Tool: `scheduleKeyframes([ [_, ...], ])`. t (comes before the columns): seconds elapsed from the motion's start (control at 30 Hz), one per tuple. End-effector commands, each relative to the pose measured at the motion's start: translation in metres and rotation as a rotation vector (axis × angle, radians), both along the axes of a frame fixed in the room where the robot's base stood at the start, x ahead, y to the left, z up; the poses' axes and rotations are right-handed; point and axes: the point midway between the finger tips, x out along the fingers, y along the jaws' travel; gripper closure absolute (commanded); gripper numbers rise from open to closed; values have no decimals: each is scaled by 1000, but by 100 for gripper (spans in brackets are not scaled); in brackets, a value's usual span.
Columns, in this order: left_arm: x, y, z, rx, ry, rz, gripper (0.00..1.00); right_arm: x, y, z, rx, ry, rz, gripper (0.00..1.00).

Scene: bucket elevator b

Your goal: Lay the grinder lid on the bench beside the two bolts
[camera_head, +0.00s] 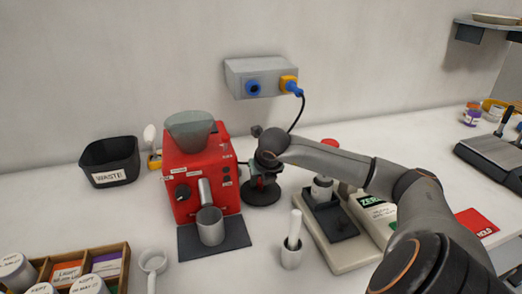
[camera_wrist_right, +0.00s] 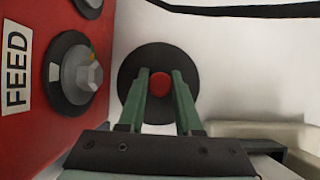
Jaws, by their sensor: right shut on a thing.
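The red grinder (camera_head: 197,170) stands on the bench with a grey see-through hopper (camera_head: 190,130) on top. Its red side with a FEED label and knob fills the left of the wrist view (camera_wrist_right: 45,110). A round black disc with a red knob, which looks like the grinder lid (camera_head: 262,197), is low over or on the bench, right of the grinder; I cannot tell if it touches. My right gripper (camera_head: 260,181) points down with its fingers shut on the red knob; the lid also shows in the wrist view (camera_wrist_right: 130,72). I cannot make out the two bolts. My left gripper is not in view.
A metal cup (camera_head: 210,226) stands on the dark mat before the grinder. A white pestle cup (camera_head: 291,253) and a pale scale base (camera_head: 342,262) stand front right. A black WASTE bin (camera_head: 109,161) is left. A cable hangs from the wall socket box (camera_head: 258,78).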

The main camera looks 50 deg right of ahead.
Motion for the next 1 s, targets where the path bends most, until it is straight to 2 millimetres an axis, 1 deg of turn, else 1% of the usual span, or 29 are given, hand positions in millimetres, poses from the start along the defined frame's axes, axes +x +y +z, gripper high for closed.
scheduleKeyframes([
  [0.03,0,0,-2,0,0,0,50,0,0,-2,-1,-1,0,66],
  [0.2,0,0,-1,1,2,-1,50,0,0,0,-1,-1,0,46],
  [0.3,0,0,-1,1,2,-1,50,0,0,0,-1,-1,0,37],
  [0.53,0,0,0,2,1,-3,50,0,-1,1,-1,-1,0,37],
  [0.67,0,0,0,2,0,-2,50,-2,0,8,-3,-3,0,37],
  [0.77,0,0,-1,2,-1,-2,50,-9,5,21,-4,-5,2,37],
  [1.0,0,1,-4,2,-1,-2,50,-31,19,67,-4,-6,1,37],
])
